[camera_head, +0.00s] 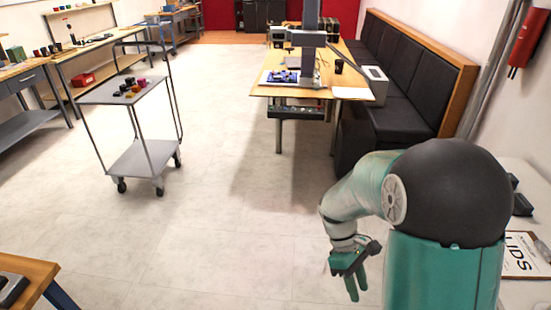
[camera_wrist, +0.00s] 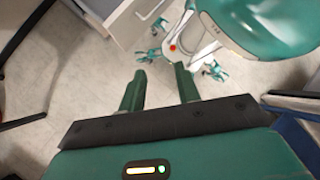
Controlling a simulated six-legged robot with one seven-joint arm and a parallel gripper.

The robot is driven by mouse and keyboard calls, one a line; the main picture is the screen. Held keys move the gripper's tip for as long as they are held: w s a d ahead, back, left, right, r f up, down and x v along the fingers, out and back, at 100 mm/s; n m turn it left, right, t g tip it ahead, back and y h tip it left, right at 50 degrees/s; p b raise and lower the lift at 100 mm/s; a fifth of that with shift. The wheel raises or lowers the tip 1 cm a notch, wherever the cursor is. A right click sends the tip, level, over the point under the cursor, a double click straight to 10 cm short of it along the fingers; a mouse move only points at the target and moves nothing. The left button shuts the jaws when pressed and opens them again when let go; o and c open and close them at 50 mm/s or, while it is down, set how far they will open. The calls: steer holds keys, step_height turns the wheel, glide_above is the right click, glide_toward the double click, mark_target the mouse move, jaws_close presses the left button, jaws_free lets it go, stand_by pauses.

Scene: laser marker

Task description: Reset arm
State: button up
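My gripper (camera_head: 352,284) hangs below my folded teal arm at the lower right of the head view, over bare floor. In the wrist view my gripper (camera_wrist: 160,88) shows two green fingers held apart with nothing between them. The fingers point towards my own body and legs at the top of that view. No object is touching the fingers.
A grey trolley (camera_head: 130,92) with small coloured items stands at left. A wooden table (camera_head: 310,92) with a machine stands ahead, beside a black bench (camera_head: 400,110). Workbenches line the left wall. A white table (camera_head: 520,290) is close at right. The middle floor is clear.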

steer(key=s+a+r+m+t+y, duration=0.1)
steer(key=s+r+m+t, duration=0.3)
steer(key=r, duration=0.6)
steer(key=s+a+r+m+t+y, duration=0.2)
steer(key=r+m+t, duration=0.4)
steer(key=r, duration=0.5)
steer(key=shift+s+a+t+y, duration=0.3)
steer(key=shift+s+a+t, duration=0.3)
steer(key=shift+s+t, duration=0.35)
